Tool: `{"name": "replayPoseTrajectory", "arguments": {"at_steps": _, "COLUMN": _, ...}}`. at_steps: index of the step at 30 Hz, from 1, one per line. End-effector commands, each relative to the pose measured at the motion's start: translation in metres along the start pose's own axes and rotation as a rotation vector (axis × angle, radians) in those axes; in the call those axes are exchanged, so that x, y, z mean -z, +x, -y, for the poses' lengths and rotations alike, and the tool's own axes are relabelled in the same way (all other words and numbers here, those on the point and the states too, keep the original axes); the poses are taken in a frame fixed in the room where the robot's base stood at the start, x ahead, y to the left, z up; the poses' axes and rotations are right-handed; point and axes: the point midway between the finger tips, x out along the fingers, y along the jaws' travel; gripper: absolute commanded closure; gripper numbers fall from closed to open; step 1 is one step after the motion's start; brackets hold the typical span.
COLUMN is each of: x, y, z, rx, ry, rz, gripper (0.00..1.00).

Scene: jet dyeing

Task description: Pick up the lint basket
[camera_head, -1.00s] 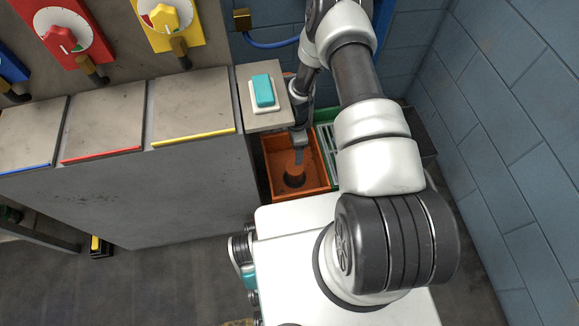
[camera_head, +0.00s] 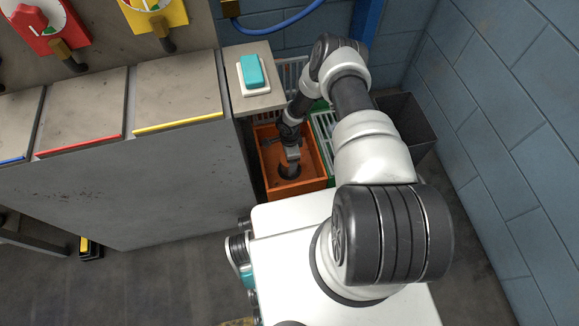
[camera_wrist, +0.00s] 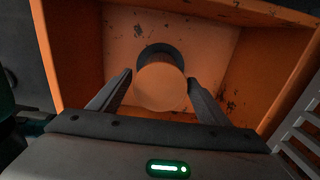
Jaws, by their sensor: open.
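A small round piece (camera_wrist: 160,90), which appears to be the lint basket, stands in an orange bin (camera_head: 300,189). In the wrist view it has a pale orange near end and a dark ring at its far end. My gripper (camera_head: 291,164) points down into the bin over it. In the wrist view my open gripper (camera_wrist: 161,77) has one finger on each side of the piece, with a gap visible on both sides. In the head view the gripper hides most of the piece; its dark lower part shows.
The orange bin's walls (camera_wrist: 70,60) surround the fingers. A green-rimmed crate (camera_head: 324,133) and a dark bin (camera_head: 405,125) stand to the right, before the blue block wall. A ledge with a teal switch (camera_head: 252,72) overhangs behind. A grey machine cabinet (camera_head: 130,185) stands left.

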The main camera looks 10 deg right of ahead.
Motion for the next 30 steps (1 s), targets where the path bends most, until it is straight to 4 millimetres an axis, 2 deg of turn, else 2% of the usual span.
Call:
{"name": "replayPoseTrajectory", "arguments": {"at_steps": 1, "x": 0.000, "y": 0.011, "z": 0.000, "rx": 0.000, "ry": 0.003, "rz": 0.001, "gripper": 0.30}}
{"name": "replayPoseTrajectory", "arguments": {"at_steps": 3, "x": 0.000, "y": 0.015, "z": 0.001, "rx": 0.001, "ry": 0.001, "rz": 0.002, "gripper": 0.30}}
{"name": "replayPoseTrajectory", "arguments": {"at_steps": 11, "x": 0.000, "y": 0.017, "z": 0.001, "rx": 0.001, "ry": 0.000, "rz": 0.000, "gripper": 0.30}}
{"name": "replayPoseTrajectory", "arguments": {"at_steps": 20, "x": 0.000, "y": 0.017, "z": 0.001, "rx": 0.001, "ry": 0.000, "rz": 0.000, "gripper": 0.76}}
{"name": "replayPoseTrajectory", "arguments": {"at_steps": 26, "x": 0.000, "y": 0.016, "z": 0.001, "rx": 0.001, "ry": -0.001, "rz": 0.000, "gripper": 0.76}}
{"name": "replayPoseTrajectory", "arguments": {"at_steps": 30, "x": 0.000, "y": 0.002, "z": 0.001, "rx": 0.002, "ry": -0.003, "rz": 0.000, "gripper": 0.76}}
